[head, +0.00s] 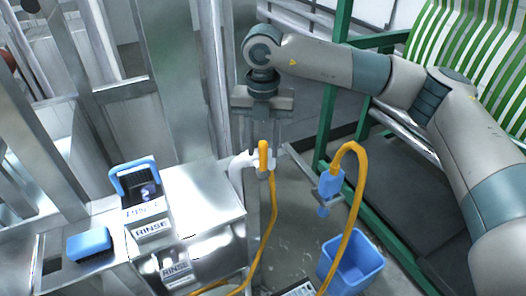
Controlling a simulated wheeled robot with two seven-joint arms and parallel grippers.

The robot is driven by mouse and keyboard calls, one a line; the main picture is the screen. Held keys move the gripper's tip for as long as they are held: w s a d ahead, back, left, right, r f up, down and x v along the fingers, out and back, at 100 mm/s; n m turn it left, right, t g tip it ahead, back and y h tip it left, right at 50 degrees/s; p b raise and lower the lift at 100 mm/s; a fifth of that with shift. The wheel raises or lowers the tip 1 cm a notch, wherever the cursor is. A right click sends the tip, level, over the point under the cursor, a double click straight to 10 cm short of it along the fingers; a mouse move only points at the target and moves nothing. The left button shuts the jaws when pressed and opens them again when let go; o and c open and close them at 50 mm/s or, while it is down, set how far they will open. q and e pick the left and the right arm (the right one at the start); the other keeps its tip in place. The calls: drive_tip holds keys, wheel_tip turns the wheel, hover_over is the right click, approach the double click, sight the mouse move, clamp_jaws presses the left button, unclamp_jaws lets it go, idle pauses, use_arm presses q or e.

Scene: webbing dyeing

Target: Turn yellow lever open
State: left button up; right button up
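The yellow lever (263,155) stands upright on a white pipe fitting (240,168) near the middle of the head view, beside the metal tank's right edge. My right gripper (264,143) comes down from above with its fingers pointing toward the lever. Its fingers look apart, one on each side of the space just above and behind the lever. I see no clear contact with the lever, and the exact gap is hard to judge. My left gripper is not in view.
A yellow hose (352,205) with a blue nozzle (330,184) hangs to the right, above a blue bucket (352,262). The metal tank (205,190) carries RINSE labels and a blue-handled item (134,178). A blue block (89,244) lies left. Green frame posts (338,85) stand behind.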

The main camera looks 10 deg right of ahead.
sight(263, 158)
drive_tip(key=shift+f+p, duration=0.65)
drive_tip(key=shift+f, duration=1.5)
clamp_jaws()
